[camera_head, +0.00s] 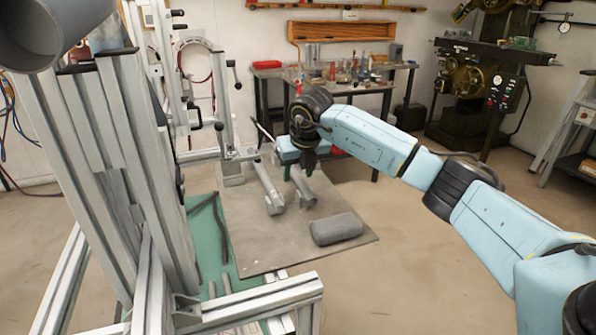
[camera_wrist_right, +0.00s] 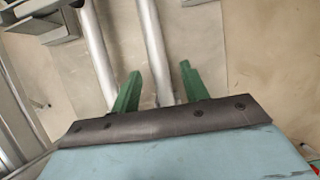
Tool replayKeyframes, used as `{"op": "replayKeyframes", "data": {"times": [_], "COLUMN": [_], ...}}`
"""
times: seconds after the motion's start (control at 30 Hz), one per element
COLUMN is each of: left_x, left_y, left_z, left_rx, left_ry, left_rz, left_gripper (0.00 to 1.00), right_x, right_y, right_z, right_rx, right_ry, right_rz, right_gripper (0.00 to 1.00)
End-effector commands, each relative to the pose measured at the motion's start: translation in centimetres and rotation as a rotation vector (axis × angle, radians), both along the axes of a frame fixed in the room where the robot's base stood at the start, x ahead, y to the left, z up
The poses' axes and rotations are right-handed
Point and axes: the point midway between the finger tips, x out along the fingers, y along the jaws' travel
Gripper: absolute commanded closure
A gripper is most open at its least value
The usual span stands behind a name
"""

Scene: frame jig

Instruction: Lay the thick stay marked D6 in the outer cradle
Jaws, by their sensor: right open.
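Two grey tubes lie side by side on the flat grey board. The right tube (camera_head: 303,190) is under my right gripper (camera_head: 309,168) in the head view. In the right wrist view, the green fingers of my right gripper (camera_wrist_right: 158,78) are apart, with the right tube (camera_wrist_right: 154,45) running between them; I cannot tell how far below it lies. The left tube (camera_head: 268,188) also shows in the wrist view (camera_wrist_right: 96,50), outside the fingers. I can read no D6 mark and cannot tell which holder is the outer cradle. My left gripper is out of view.
A grey rounded block (camera_head: 337,229) lies on the grey board (camera_head: 275,248), whose front right area is otherwise clear. Tall metal frame posts (camera_head: 115,160) stand at left. Thin dark rods (camera_head: 222,235) lie on a green mat (camera_head: 203,232). A workbench (camera_head: 365,88) stands behind.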

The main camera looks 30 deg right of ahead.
Motion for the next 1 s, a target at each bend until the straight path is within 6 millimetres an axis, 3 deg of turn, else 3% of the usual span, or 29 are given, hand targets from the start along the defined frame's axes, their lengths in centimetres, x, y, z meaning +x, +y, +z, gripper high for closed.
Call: {"op": "replayKeyframes", "data": {"times": [0.53, 0.73, 1.0], "left_x": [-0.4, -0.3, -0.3], "left_y": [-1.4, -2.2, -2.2], "left_z": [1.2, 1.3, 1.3], "left_rx": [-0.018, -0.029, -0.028], "left_ry": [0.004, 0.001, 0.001], "left_rz": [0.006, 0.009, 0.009], "left_gripper": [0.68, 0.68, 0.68], "right_x": [-4.0, -4.7, -4.8], "right_y": [0.9, 1.1, 1.2], "right_z": [10.2, 11.8, 12.0], "right_rx": [-0.001, -0.001, -0.001], "right_ry": [-0.006, -0.003, -0.003], "right_rz": [0.001, 0.0, 0.0], "right_gripper": [0.55, 0.55, 0.55]}}
